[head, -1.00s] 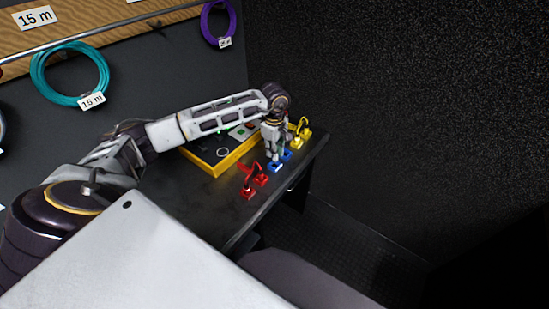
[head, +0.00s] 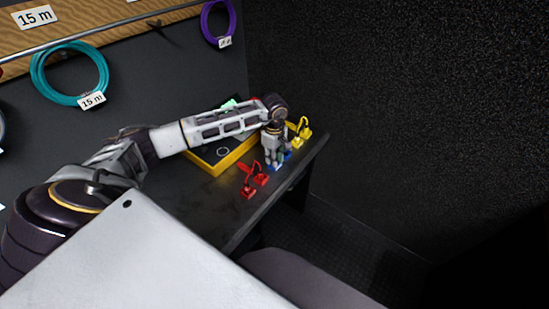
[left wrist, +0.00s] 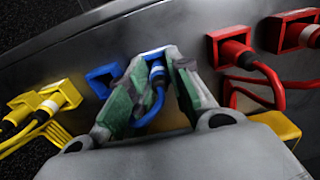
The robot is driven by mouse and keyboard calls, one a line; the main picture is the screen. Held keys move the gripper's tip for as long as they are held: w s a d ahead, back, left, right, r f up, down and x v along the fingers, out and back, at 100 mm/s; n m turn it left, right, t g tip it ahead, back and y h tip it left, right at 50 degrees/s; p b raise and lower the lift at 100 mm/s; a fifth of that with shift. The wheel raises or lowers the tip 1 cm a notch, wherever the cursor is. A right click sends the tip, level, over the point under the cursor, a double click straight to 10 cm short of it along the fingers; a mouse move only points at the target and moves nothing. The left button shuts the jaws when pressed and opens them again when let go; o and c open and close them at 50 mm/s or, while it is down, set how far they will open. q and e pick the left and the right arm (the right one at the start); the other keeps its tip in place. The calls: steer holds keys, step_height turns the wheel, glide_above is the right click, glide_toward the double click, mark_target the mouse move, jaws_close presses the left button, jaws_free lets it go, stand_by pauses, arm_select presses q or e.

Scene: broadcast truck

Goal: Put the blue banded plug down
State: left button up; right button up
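The blue banded plug (left wrist: 157,76) has a pale band and a blue cable. In the left wrist view it stands at one of two blue holders, the one between my fingers; how deep it sits is hard to see. The other blue holder (left wrist: 101,82) is just left of the fingers. My left gripper (left wrist: 155,62) is open around the plug, with a green-padded finger on each side and visible gaps. In the head view my left gripper (head: 277,160) points down over the blue holders (head: 280,163), hiding most of the plug. My right gripper is not in view.
Red plugs and holders (head: 254,180) stand close on the near side, yellow ones (head: 302,133) on the far side. A yellow-edged case (head: 216,164) lies behind, partly under my forearm. The dark bench (head: 228,205) is clear towards the front.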

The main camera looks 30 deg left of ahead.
arm_select(q)
steer(key=shift+o, duration=1)
steer(key=shift+r, duration=0.15)
step_height(320, 180, up, 11)
steer(key=shift+f+b, duration=0.2)
steer(key=shift+b, duration=0.2)
steer(key=shift+r, duration=0.7)
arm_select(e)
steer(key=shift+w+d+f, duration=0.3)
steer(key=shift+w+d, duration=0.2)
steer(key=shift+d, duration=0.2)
arm_select(q)
steer(key=shift+d, duration=0.1)
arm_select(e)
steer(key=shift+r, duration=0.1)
